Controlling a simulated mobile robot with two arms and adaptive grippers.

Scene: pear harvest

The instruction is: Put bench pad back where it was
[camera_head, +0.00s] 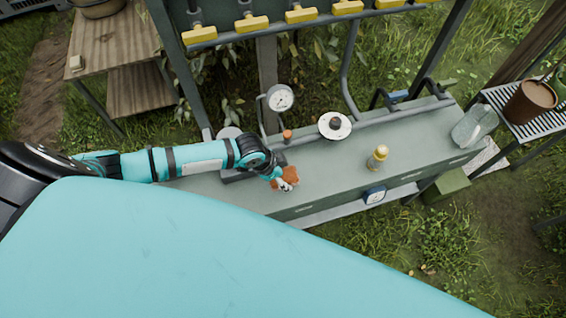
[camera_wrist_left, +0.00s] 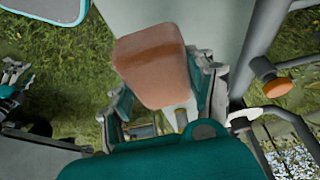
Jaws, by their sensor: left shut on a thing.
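The bench pad appears to be the orange-brown block with rounded edges (camera_wrist_left: 152,62). In the left wrist view it sits between the two fingers of my left gripper (camera_wrist_left: 165,92), which is shut on it. In the head view my left gripper (camera_head: 287,184) is over the front part of the grey-green bench (camera_head: 335,163), with the pad's orange edge (camera_head: 290,173) showing at the fingers. I cannot tell whether the pad touches the bench. A grey and teal part at the left edge of the left wrist view may be my right gripper (camera_wrist_left: 12,78); its jaws are unclear.
On the bench stand a pressure gauge (camera_head: 280,98), a white disc with a dark knob (camera_head: 335,125), a yellow-topped fitting (camera_head: 377,158) and a clear container (camera_head: 474,125). Yellow-handled valves (camera_head: 301,15) line the rack behind. The bench between gripper and yellow-topped fitting is clear.

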